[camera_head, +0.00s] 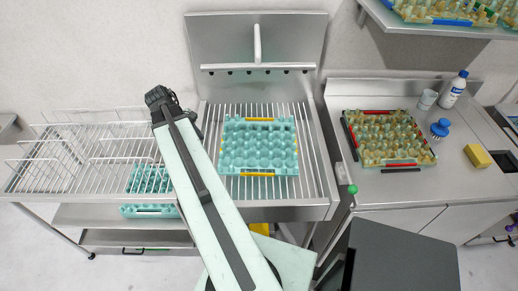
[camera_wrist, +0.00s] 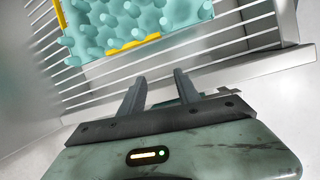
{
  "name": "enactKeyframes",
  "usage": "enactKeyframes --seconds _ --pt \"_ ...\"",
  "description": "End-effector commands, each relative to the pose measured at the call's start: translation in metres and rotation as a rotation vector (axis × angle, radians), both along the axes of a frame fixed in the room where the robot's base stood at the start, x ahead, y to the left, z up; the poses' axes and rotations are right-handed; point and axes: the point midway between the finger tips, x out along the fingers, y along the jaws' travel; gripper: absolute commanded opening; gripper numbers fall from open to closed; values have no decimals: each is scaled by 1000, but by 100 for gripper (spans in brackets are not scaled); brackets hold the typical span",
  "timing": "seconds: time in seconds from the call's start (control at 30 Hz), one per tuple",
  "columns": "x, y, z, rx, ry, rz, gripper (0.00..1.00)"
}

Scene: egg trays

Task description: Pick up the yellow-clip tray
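The yellow-clip tray (camera_head: 240,156) is teal and bumpy, with yellow clips at its far and near edges. It lies on the slatted rack in the middle of the head view. The wrist view shows part of it at the top (camera_wrist: 120,20), cut off by the frame, with yellow clips along its near and left edges. My gripper (camera_wrist: 159,76) is empty, its two dark fingers apart and pointing toward the near clip with a gap between. In the head view my arm crosses left of the tray and the fingers cannot be made out.
A metal rack (camera_head: 318,150) with slats and a raised back panel holds the tray. A wire rack (camera_head: 45,165) with other teal trays (camera_head: 148,180) stands left. On the right counter (camera_head: 340,95) are a red-clip tray (camera_head: 372,160), bottle (camera_head: 453,90), cup (camera_head: 427,99), brush (camera_head: 440,128) and sponge (camera_head: 477,156).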

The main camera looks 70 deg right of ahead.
Motion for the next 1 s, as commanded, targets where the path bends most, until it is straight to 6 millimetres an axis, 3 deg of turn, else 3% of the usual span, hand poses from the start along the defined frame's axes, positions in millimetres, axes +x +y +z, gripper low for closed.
enactKeyframes --seconds 0.03,0.1,0.2,0.43,0.73,1.0 --pt "-26 -26 -3 2 30 2 39" --pt "-52 -47 -2 7 66 18 39" --pt "-72 -62 -1 14 94 33 39" --pt "-87 -72 0 16 100 36 39" --pt "-140 -108 -1 15 98 36 39" --pt "-151 -115 -1 16 98 38 39"
